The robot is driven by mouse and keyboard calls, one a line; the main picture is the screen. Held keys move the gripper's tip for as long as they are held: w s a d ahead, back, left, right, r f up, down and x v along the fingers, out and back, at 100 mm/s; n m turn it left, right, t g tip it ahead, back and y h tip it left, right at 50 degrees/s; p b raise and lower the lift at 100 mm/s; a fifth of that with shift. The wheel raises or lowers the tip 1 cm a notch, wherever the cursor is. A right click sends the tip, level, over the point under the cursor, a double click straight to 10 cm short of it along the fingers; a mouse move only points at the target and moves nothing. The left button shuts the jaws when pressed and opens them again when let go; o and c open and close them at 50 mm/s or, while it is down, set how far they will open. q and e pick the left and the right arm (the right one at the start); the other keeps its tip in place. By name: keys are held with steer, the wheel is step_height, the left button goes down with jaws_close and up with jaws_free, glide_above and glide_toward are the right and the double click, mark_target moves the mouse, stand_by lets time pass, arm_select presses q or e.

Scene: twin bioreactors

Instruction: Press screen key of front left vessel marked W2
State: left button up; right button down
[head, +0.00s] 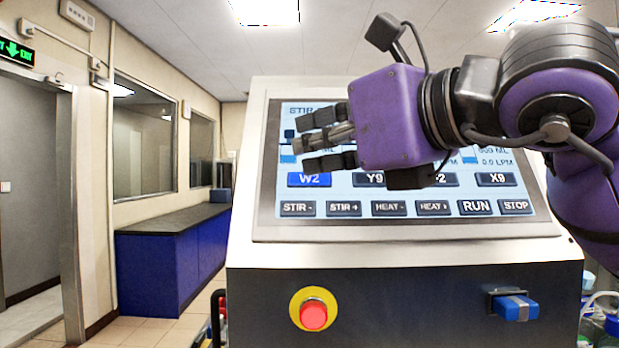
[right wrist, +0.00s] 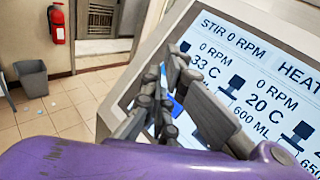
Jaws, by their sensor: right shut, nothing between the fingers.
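The touch screen (head: 268,200) sits in a pale console and shows a row of keys marked W2, Y9, one partly covered that ends in 2, and X9. The W2 key (head: 309,180) is bright blue at the row's left end; the other keys in the row are dark. My right gripper (head: 302,144) is shut and empty, in front of the screen, just above the W2 key in the picture. It covers much of the upper screen. In the right wrist view its fingers (right wrist: 152,112) are beside the screen (right wrist: 240,50); I cannot tell whether they touch it. My left gripper is not in view.
Below are the STIR, HEAT, RUN (head: 477,208) and STOP keys. A red button (head: 314,314) and a blue connector (head: 515,307) are on the console front. A blue cabinet (head: 155,275) stands at the left. A grey bin (right wrist: 31,77) stands on open floor.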

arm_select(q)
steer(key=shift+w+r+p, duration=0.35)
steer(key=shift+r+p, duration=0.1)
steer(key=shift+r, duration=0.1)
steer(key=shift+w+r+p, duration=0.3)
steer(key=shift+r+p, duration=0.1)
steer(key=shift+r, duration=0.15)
arm_select(e)
steer(key=s+r, duration=0.1)
steer(key=s, duration=0.2)
steer(key=s+r, duration=0.1)
steer(key=shift+s+r, duration=0.15)
steer(key=shift+r, duration=0.15)
